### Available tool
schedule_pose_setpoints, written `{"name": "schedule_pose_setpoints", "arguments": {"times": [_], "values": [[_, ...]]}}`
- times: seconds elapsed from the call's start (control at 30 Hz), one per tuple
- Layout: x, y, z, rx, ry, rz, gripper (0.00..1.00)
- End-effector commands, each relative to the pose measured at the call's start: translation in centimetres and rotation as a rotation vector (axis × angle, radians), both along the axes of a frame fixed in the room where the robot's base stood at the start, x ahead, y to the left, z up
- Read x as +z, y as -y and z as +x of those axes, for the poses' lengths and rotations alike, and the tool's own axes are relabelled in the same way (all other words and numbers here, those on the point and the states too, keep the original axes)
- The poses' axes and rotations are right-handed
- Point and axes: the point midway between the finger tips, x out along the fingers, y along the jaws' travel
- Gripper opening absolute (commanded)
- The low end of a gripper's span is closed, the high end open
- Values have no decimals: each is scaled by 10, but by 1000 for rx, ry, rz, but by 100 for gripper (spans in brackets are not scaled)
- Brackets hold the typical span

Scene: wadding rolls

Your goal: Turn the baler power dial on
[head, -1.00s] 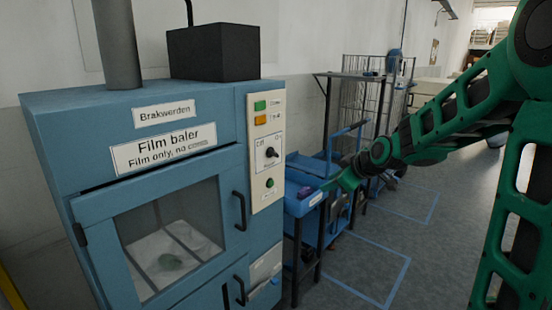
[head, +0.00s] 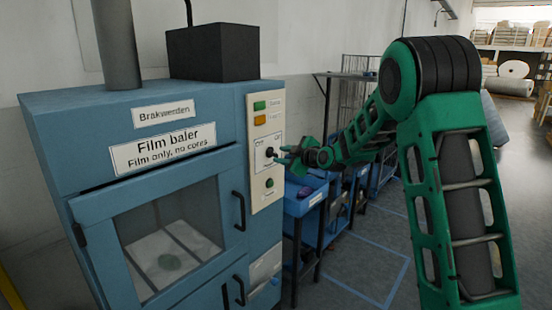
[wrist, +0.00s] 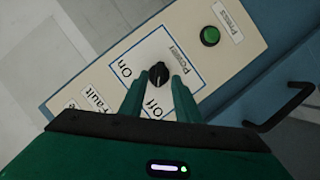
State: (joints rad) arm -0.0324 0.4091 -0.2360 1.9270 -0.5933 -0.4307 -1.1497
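The power dial (head: 269,152) is a small black knob on the cream control panel (head: 262,197) of the blue film baler (head: 60,150). In the wrist view the dial (wrist: 158,76) sits inside a blue-outlined square, with On and Off labels on one side and Power on the other. I cannot tell clearly which label its pointer faces. My green gripper (head: 279,155) is at the panel, its fingers pointing at the dial. In the wrist view my gripper (wrist: 160,77) is open, one fingertip on either side of the dial; contact cannot be made out.
A green button (wrist: 209,36) labelled Press sits beside the dial. Green (head: 260,106) and orange (head: 260,120) lamps are above it. A black door handle (head: 240,210) sticks out lower left. A blue cart (head: 305,205) stands right of the baler.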

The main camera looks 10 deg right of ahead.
Motion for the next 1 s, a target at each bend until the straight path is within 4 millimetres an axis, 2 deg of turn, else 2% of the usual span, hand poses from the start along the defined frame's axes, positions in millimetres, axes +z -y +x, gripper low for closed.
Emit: {"name": "schedule_pose_setpoints", "arguments": {"times": [0.2, 0.57, 0.6, 0.7, 0.73, 0.83, 0.87, 1.0], "values": [[-7, -9, 21, 1, -1, 0, 30], [-8, -10, 26, 0, 0, 0, 30], [-8, -10, 26, 0, 0, 0, 27], [-8, -10, 26, 0, 0, 0, 3], [-8, -10, 26, 0, 0, 0, 0], [-8, -10, 26, 1, -1, 0, 0], [-8, -18, 26, 2, -1, -1, 0], [-8, -13, 26, 3, -6, 9, 0]]}}
